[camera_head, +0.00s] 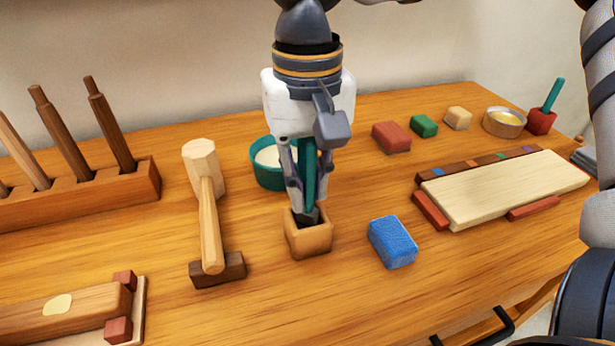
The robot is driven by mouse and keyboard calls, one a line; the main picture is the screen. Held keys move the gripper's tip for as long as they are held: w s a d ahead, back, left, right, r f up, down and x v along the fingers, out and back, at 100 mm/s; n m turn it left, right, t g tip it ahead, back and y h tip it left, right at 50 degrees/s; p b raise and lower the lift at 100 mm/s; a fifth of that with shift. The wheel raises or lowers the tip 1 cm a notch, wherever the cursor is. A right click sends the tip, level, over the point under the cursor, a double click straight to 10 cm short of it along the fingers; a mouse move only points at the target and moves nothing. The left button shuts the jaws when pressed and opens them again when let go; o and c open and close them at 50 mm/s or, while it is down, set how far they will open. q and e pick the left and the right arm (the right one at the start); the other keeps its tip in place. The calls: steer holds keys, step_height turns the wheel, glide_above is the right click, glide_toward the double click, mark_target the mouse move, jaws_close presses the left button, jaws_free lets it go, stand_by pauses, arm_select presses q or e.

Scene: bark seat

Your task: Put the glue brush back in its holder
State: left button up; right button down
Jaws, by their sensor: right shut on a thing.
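The glue brush (309,172) has a teal handle and a dark lower end. It stands nearly upright between the fingers of my right gripper (308,196), which is shut on it. The holder, a small light wooden block with a square opening (309,241), is directly below. The brush's dark lower end is at the opening and appears to reach into it; the fingertips are close to the rim. How deep the brush sits is hidden. A teal bowl with white contents (262,178) is just behind and left of my right gripper. My left gripper is not in view.
A wooden mallet (211,225) lies left of the holder, and a blue sponge-like block (392,242) is to the right. A rack of wooden-handled tools (100,190) stands at left. A pale board (505,188), small blocks and a metal tin (504,124) are at right.

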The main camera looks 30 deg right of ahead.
steer(key=shift+f, duration=0.25)
steer(key=c, duration=1.4)
jaws_free()
steer(key=shift+c, duration=0.2)
step_height(320, 180, up, 12)
